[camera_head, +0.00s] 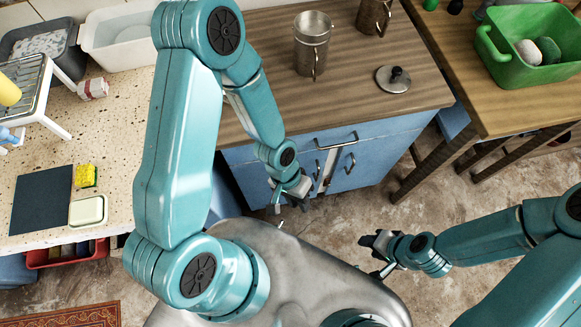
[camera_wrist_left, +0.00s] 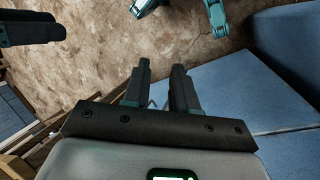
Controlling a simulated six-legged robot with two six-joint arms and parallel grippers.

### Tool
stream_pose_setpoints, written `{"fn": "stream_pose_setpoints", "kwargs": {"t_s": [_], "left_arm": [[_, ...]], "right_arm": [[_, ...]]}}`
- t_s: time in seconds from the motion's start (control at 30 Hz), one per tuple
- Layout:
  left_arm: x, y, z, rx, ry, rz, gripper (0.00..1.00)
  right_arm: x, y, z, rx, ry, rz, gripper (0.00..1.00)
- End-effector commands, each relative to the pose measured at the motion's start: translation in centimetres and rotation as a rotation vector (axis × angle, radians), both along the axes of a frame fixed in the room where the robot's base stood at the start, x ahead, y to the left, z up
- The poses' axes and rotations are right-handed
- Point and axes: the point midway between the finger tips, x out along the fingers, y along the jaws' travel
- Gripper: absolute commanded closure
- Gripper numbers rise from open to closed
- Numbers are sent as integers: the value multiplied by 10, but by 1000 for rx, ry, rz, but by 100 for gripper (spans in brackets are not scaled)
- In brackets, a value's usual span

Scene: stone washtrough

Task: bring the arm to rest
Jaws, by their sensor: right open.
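My left gripper (camera_head: 290,198) hangs at the end of its bent teal arm, in front of the blue cabinet (camera_head: 375,160) and above the floor. In the left wrist view its two dark fingers (camera_wrist_left: 160,76) stand apart, with a gap between them and no object seen held. My right gripper (camera_head: 373,256) is over the floor at the lower right of the head view, open and apparently empty, its arm coming in from the right. Whether the left gripper touches the cabinet cannot be told.
The wooden top (camera_head: 260,50) carries a metal pitcher (camera_head: 312,45), another metal vessel (camera_head: 374,15) and a knobbed lid (camera_head: 393,79). A green tub (camera_head: 530,45) stands on the right table. A speckled counter (camera_head: 112,125) is left. Open floor (camera_head: 345,222) lies between the grippers.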

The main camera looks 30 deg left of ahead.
Motion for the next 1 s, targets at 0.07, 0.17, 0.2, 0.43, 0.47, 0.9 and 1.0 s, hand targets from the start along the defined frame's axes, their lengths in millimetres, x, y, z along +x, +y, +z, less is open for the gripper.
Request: {"fn": "stream_pose_setpoints", "kwargs": {"t_s": [0.07,0.17,0.2,0.43,0.47,0.9,1.0], "left_arm": [[-9,4,-17,-13,-23,105,73],[-12,11,-29,3,-60,183,73],[-12,14,-32,10,-69,201,73],[-12,17,-34,19,-84,218,73],[-12,16,-34,19,-84,218,73],[-11,16,-34,18,-85,217,73],[-11,16,-34,18,-85,217,73]], "right_arm": [[0,0,0,0,0,0,57],[0,0,0,0,0,0,57],[0,0,0,0,0,0,57],[0,0,0,0,0,0,57],[0,0,0,0,0,0,57],[0,0,0,0,0,0,57],[0,0,0,0,0,0,57]]}}
